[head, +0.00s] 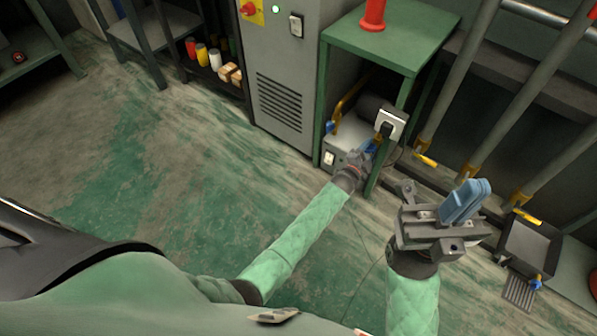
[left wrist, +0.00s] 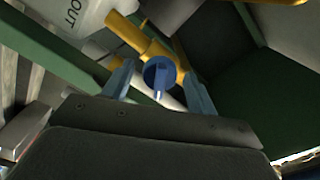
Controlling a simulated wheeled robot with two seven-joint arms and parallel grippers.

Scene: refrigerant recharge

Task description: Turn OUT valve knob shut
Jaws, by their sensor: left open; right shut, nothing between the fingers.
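The OUT valve knob is a round blue knob (left wrist: 160,73) with a raised bar, on a yellow pipe fitting (left wrist: 146,42) in the left wrist view. A white surface marked OUT (left wrist: 72,22) is close by at the upper left. My left gripper (left wrist: 158,88) is open, with one finger on each side of the knob; I cannot tell whether either touches it. In the head view my left gripper (head: 368,152) reaches in by the green table's leg, and the knob is hard to tell from the fingers. My right gripper (head: 466,202) is shut and empty, raised on the right.
A green table (head: 430,25) stands over a grey machine (head: 345,135) with another blue knob (head: 330,127) at its left. A white box (head: 391,123) is beside the table leg. A grey cabinet (head: 285,60) stands left. Pipes and a dark tray (head: 528,245) are at right.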

